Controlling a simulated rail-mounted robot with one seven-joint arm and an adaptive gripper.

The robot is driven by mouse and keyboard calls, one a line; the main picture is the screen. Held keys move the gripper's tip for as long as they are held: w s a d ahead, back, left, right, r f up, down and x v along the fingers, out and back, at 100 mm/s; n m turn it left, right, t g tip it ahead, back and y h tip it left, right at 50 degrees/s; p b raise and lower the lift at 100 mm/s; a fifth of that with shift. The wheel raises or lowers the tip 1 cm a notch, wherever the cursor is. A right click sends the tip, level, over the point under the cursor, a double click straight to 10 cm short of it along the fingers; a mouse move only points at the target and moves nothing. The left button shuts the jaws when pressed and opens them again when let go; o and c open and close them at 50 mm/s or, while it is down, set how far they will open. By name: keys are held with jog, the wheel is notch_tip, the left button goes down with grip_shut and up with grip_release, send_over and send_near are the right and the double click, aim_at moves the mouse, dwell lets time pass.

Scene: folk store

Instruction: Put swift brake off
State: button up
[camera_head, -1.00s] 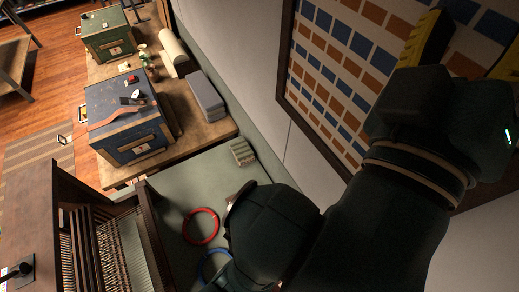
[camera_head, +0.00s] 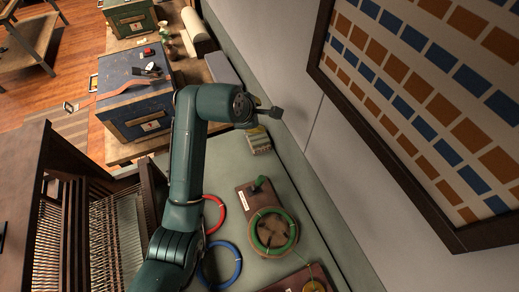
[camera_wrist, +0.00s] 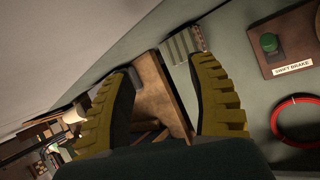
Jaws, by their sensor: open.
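The swift brake is a brown wooden plate (camera_head: 246,203) with a green knob or lever (camera_head: 260,183) and a white label, on the grey-green tabletop. In the wrist view the brake plate (camera_wrist: 299,37) is at the upper right; its label reads SWIFT BRAKE, and its green knob (camera_wrist: 269,42) looks upright. My gripper (camera_wrist: 168,82) is open and empty, with two yellow ridged fingers, left of the brake and apart from it. In the head view the fingers are not clearly visible; the arm's end lies beyond the brake, nearer the back of the table.
A green ring (camera_head: 293,232) lies on a round wooden disc close to the brake. A red ring (camera_head: 222,215) and a blue ring (camera_head: 238,267) lie left of it. A ribbed pale block (camera_head: 259,142) is behind. A loom-like frame (camera_head: 45,215) stands left; a wall is right.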

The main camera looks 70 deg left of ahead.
aim_at(258, 179)
jog(key=s+d+f+n+h, duration=0.1)
jog(key=s+d+f+h, duration=0.25)
jog(key=f, duration=0.25)
jog(key=s+d+f+n+h, duration=0.1)
jog(key=s+d+f+h, duration=0.25)
jog(key=f, duration=0.25)
jog(key=shift+g+y, duration=0.3)
jog(key=shift+g, duration=0.1)
jog(key=b+x, duration=0.1)
jog(key=x, duration=0.4)
jog(key=b+x, duration=0.1)
jog(key=x, duration=0.5)
jog(key=b+x, duration=0.1)
jog(key=x, duration=0.4)
jog(key=shift+s+a+f, duration=0.2)
jog(key=shift+a+f, duration=0.1)
grip_shut()
